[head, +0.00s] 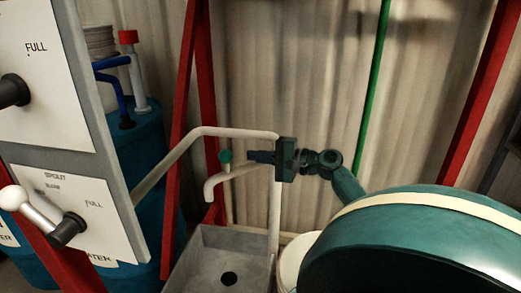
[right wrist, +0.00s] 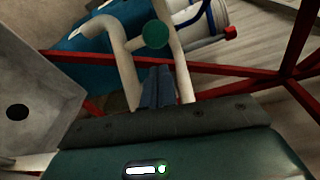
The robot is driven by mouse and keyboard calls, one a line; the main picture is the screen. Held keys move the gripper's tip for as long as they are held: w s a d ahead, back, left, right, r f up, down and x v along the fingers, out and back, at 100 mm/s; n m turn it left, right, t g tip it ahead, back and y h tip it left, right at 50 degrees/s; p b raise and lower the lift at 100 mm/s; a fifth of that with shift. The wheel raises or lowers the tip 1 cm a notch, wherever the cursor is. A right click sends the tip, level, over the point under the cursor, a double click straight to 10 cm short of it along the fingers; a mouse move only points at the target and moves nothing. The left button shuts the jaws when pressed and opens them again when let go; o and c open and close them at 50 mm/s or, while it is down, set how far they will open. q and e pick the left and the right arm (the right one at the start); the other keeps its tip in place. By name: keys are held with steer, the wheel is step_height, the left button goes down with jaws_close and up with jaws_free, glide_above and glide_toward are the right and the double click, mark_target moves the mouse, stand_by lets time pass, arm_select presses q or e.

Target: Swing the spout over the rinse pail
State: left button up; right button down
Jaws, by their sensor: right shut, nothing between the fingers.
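The pale bent spout (head: 212,187) shows in the middle of the head view, its open end turned down above the grey basin (head: 204,268). It also shows in the right wrist view (right wrist: 122,55). A green knob (head: 226,156) is close to it. My right gripper (head: 260,157) is shut and empty, its fingers pointing left next to the spout; I cannot tell whether they touch it. A white pail (head: 287,262), probably the rinse pail, stands right of the basin, mostly hidden behind my teal arm. My left gripper is not in view.
A panel (head: 52,100) with knobs and a white-balled lever (head: 14,198) stands at the left. Blue barrels (head: 140,150) are behind it. Red frame posts (head: 184,100) and a green pole (head: 373,90) stand before the corrugated wall. The basin has a dark drain hole.

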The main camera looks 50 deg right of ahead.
mark_target(239, 167)
steer(key=x, duration=0.5)
steer(key=shift+w+p, duration=0.25)
steer(key=shift+p, duration=0.1)
steer(key=shift+w+a, duration=0.2)
steer(key=shift+w, duration=0.2)
steer(key=shift+f, duration=0.1)
